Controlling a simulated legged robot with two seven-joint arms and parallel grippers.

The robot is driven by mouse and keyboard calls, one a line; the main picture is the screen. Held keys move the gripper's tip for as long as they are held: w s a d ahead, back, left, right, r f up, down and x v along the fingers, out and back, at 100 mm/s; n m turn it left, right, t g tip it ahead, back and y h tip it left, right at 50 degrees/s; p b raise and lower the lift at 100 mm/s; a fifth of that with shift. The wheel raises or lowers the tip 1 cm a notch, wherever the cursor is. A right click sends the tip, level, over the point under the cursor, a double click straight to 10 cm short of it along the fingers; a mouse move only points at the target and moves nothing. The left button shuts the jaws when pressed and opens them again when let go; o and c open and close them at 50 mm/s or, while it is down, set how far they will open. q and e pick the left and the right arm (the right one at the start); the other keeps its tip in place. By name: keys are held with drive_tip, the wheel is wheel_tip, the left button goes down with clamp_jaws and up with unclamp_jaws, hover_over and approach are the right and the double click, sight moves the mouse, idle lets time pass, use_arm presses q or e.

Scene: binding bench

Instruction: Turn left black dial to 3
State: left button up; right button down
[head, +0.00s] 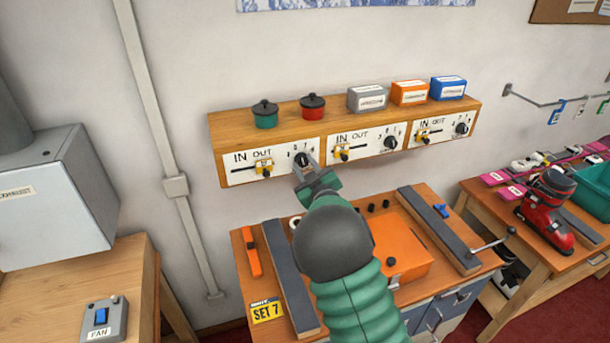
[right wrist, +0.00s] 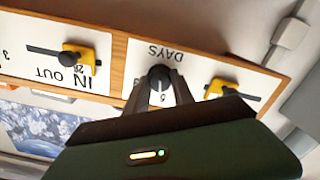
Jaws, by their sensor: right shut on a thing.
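The left black dial (head: 302,158) sits on the leftmost white panel (head: 240,174) of the wooden wall shelf, to the right of a yellow slider. My right gripper (head: 307,171) reaches up to it and partly covers it. In the right wrist view, which is upside down, the dial (right wrist: 159,76) lies between the fingertips of my right gripper (right wrist: 158,88), which is shut on it. A 5 shows beside the dial, and DAYS is printed on the panel. The dial's pointer cannot be read clearly. My left gripper is not in view.
The middle dial (head: 390,142) and right dial (head: 461,128) share the shelf front with yellow sliders (head: 263,168). Pots and small boxes stand on the shelf (head: 335,111). Below is a bench with an orange block (head: 405,258). A grey exhaust box (head: 50,200) is at left.

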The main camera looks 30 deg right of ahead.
drive_tip(key=n+b, duration=0.2)
drive_tip(key=f+n+b, duration=0.1)
drive_tip(key=n+b, duration=0.2)
drive_tip(key=shift+a+f+n, duration=0.1)
drive_tip(key=shift+n, duration=0.2)
drive_tip(key=shift+r+n+b, duration=0.2)
drive_tip(key=shift+n+b, duration=1.25)
drive_tip(key=shift+n, duration=0.45)
drive_tip(key=c, duration=1.2)
unclamp_jaws()
drive_tip(key=shift+o, duration=0.6)
drive_tip(key=shift+w+r, duration=0.1)
drive_tip(key=shift+r, duration=0.05)
drive_tip(key=shift+r, duration=0.1)
